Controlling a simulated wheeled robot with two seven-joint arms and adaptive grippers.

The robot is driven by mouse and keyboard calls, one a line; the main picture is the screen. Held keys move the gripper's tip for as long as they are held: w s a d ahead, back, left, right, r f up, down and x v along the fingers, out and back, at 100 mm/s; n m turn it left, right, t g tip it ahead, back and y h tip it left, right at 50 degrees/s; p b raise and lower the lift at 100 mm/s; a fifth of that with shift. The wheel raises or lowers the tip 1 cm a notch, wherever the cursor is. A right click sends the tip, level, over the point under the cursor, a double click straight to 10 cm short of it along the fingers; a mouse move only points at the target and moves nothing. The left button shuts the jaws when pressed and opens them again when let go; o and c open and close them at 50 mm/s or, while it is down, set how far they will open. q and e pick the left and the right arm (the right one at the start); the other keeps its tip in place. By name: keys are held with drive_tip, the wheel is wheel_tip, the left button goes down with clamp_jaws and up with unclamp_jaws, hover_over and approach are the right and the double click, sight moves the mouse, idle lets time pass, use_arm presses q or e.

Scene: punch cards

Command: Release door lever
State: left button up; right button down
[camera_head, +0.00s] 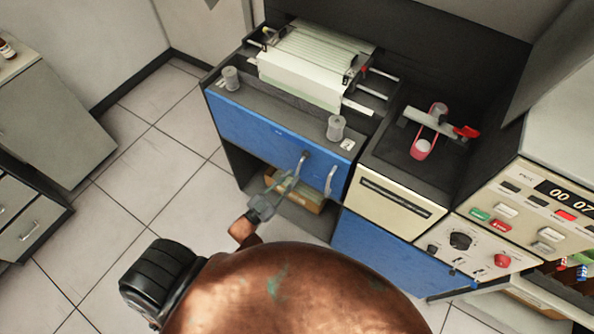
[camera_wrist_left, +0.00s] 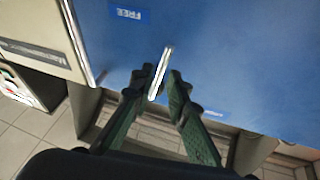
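A thin pale lever (camera_wrist_left: 160,73) stands out from the blue door in the left wrist view. My left gripper (camera_wrist_left: 161,80) has one finger on each side of it. The fingertips are drawn fairly close together, with a narrow blue gap between the lever and the right finger. I cannot tell whether the left finger touches it. In the head view my left gripper (camera_head: 290,176) reaches up to the front of the blue door (camera_head: 245,128), left of a silver handle (camera_head: 330,181). My right gripper is not in view.
The printer unit (camera_head: 318,58) with paper is above the door. Grey knobs (camera_head: 336,127) stand on the ledge. A card box (camera_head: 300,197) sits in the open space below. A cream control panel (camera_head: 500,215) is at right. Drawers (camera_head: 35,225) stand at left, with clear tiled floor between.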

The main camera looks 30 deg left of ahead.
use_arm(q)
drive_tip(key=v, duration=0.7)
drive_tip(key=shift+s, duration=0.3)
drive_tip(key=shift+f, duration=0.1)
drive_tip(key=s+a+f+n+g+y, duration=0.2)
drive_tip(key=s+f+g+y, duration=0.15)
drive_tip(key=f, duration=1.15)
drive_tip(key=s+a+f+n+g+y, duration=0.15)
drive_tip(key=s+f+g, duration=0.3)
drive_tip(key=f, duration=1.15)
drive_tip(key=s+f+g+y, duration=0.1)
drive_tip(key=s+f+g, duration=0.5)
drive_tip(key=s, duration=0.9)
drive_tip(key=s+f+g+y, duration=0.1)
drive_tip(key=s+f+g, duration=0.5)
drive_tip(key=s+f, duration=0.7)
drive_tip(key=s+n, duration=0.1)
drive_tip(key=s, duration=0.2)
drive_tip(key=shift+a+f, duration=0.2)
drive_tip(key=shift+w, duration=0.1)
